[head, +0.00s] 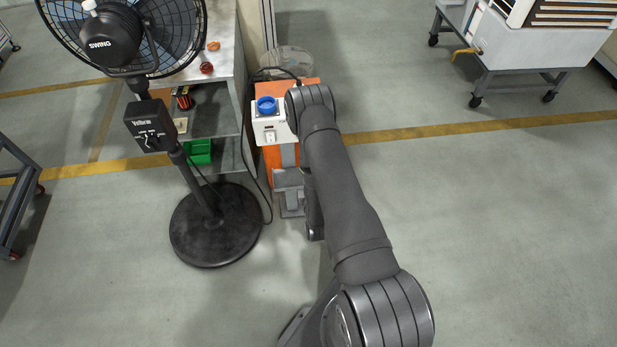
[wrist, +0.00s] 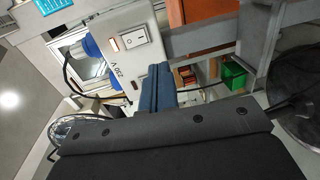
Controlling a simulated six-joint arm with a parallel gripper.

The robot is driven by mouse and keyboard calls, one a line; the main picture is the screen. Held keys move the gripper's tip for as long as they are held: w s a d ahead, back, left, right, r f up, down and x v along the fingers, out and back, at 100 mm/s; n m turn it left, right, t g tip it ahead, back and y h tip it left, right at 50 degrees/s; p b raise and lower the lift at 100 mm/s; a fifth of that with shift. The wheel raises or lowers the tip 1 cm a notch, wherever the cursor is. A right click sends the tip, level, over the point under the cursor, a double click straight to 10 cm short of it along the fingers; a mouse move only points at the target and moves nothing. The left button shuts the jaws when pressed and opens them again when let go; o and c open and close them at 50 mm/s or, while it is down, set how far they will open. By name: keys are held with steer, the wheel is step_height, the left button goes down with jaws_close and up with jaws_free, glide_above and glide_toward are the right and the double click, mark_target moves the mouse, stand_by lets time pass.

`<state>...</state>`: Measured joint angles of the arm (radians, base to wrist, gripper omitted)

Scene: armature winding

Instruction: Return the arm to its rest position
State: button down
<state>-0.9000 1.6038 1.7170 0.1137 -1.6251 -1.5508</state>
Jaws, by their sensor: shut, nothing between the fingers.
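My dark arm runs through the middle of the head view, and its elbow end overlaps the right side of a white control box (head: 270,131). My gripper does not show clearly in the head view. In the wrist view its dark blue fingers (wrist: 158,88) are together and empty, in front of the dark wrist body. They overlap the lower edge of the white box (wrist: 128,45) in the picture; I cannot tell the gap. A blue round part (head: 266,105) sits on top of the box.
A black standing fan (head: 215,225) stands left of the box, beside a grey shelf with a green bin (head: 198,151). An orange machine body (head: 285,165) lies under the box. A wheeled cart (head: 535,45) is at upper right. The floor to the right is clear.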

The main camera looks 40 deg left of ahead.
steer(key=shift+a, duration=0.1)
steer(key=w+a+r, duration=0.1)
steer(key=w+a, duration=0.5)
steer(key=r+v, duration=0.1)
steer(key=v, duration=0.6)
steer(key=shift+r, duration=0.3)
steer(key=shift+w, duration=0.1)
